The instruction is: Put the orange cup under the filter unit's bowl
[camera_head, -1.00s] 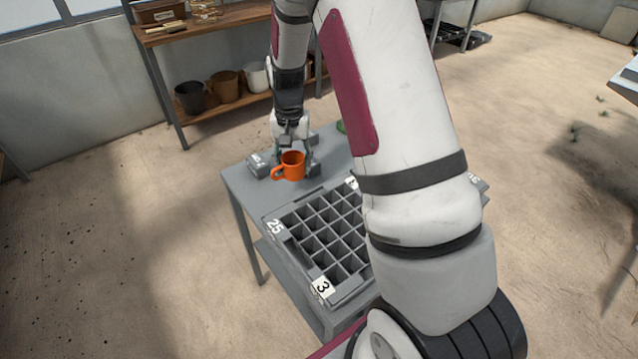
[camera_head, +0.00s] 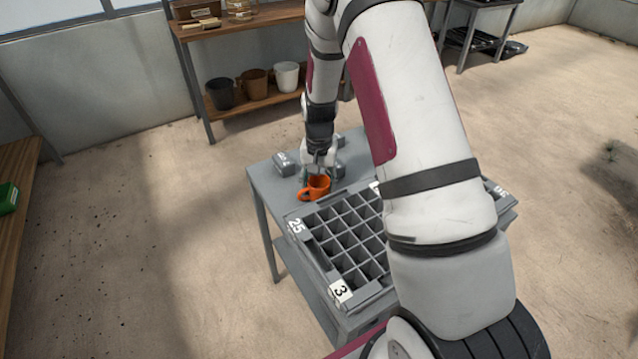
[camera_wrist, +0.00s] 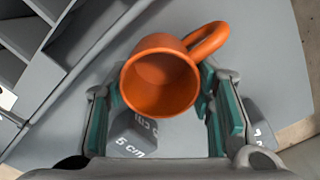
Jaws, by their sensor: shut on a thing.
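The orange cup (camera_head: 318,185) is in my gripper (camera_head: 319,170) at the near side of the table top's back strip, just behind the divided tray. It looks slightly tilted in the head view; I cannot tell whether it touches the table. In the wrist view the cup (camera_wrist: 160,82) shows its open mouth, with its handle to the upper right. The teal-padded fingers of my gripper (camera_wrist: 163,112) stand on either side of it, shut on it. No filter unit or bowl can be made out in these views.
The divided grey tray (camera_head: 304,218) with number labels fills the near part of the table (camera_head: 262,185). Grey weight blocks stand behind the cup, one at the left (camera_head: 284,163) and one marked 5 cm (camera_wrist: 135,132). A shelf with pots (camera_head: 255,84) stands behind.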

